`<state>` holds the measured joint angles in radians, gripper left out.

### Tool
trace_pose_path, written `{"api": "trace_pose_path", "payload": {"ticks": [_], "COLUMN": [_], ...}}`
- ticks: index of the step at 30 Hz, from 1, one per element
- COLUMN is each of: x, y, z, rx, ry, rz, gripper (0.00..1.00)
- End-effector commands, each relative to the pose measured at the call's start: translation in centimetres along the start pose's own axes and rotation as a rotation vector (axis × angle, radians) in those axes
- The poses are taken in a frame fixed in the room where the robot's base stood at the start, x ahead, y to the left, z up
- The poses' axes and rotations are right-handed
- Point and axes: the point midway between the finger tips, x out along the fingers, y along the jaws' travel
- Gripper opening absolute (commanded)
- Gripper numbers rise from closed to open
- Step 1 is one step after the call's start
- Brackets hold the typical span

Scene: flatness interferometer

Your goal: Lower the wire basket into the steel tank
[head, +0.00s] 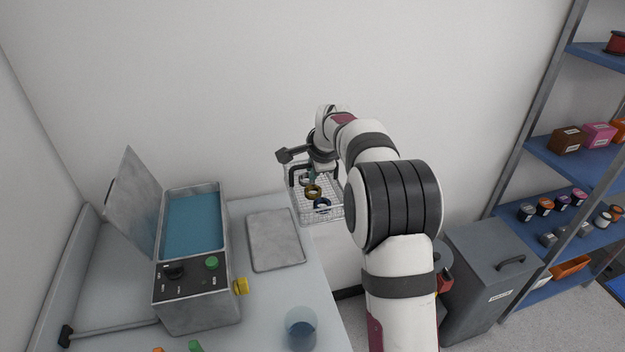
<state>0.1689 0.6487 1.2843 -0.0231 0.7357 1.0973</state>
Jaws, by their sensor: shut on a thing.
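The wire basket (333,212) hangs from my gripper (300,171), to the right of the bench and above its right edge. Several ring-shaped parts, some gold and some dark, lie in the basket. My gripper is shut on the basket's handle; the arm hides part of the basket's right side. The steel tank (223,255) stands on the bench at the left, well apart from the basket. It is open and holds blue liquid (192,224). Its lid (135,201) is raised and leans to the left. Its front panel has a black knob and a green button.
A flat grey metal plate or tray (276,240) lies on the bench (270,318) between tank and basket. A clear beaker with blue liquid (301,331) stands near the front. A yellow valve (241,286) sticks out from the tank. A grey bin (485,270) and shelves (573,153) stand right.

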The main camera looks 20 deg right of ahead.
Motion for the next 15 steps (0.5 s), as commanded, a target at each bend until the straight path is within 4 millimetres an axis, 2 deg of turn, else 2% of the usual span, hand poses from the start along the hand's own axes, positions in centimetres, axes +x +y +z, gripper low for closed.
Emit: {"api": "trace_pose_path", "payload": {"ticks": [11,15], "x": [-0.4,0.1], "y": [-0.3,-0.9], "z": [0.1,1.4], "rx": [-0.001,-0.008], "ry": [0.0,-0.007], "rz": [-0.001,0.004], "gripper": [0.0,0.0]}}
